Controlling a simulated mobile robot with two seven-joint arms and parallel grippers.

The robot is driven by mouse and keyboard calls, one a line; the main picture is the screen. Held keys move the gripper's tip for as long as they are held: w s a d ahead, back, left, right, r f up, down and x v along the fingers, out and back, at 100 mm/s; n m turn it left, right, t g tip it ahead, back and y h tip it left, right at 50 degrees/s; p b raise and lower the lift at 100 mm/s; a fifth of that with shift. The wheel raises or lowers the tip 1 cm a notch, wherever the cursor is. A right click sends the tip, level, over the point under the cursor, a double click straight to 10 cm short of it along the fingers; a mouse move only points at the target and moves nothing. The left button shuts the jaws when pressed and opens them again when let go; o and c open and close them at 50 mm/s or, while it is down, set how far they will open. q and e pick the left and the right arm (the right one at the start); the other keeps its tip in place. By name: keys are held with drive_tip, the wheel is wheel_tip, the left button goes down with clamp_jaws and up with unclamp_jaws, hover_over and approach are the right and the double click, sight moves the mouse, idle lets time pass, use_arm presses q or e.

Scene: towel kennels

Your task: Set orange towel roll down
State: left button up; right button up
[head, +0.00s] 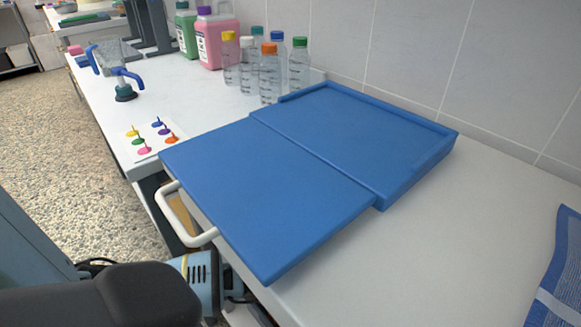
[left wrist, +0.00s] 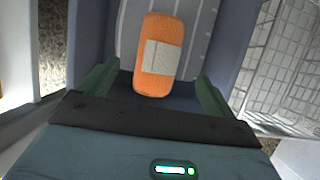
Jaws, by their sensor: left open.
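The orange towel roll (left wrist: 151,84) with a pale grey label band shows in the left wrist view. It lies lengthwise on the ridged grey floor of a grey-walled bay (left wrist: 196,40). My left gripper (left wrist: 157,72) is open, with one green finger on each side of the roll's near end. Gaps show between the roll and both fingers. I cannot tell how far the fingertips are above the floor. The roll and the left gripper are not in the head view. My right gripper is in neither view.
The head view shows a blue two-level board (head: 260,190) with a white handle (head: 185,222) on a white counter. Several capped bottles (head: 270,72) and jugs (head: 215,38) stand behind it. A wire crate (left wrist: 285,60) is at the right in the wrist view.

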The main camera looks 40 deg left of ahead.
use_arm(q)
drive_tip(key=p+v, duration=0.1)
drive_tip(key=v, duration=0.4)
drive_tip(key=shift+r+p, duration=0.3)
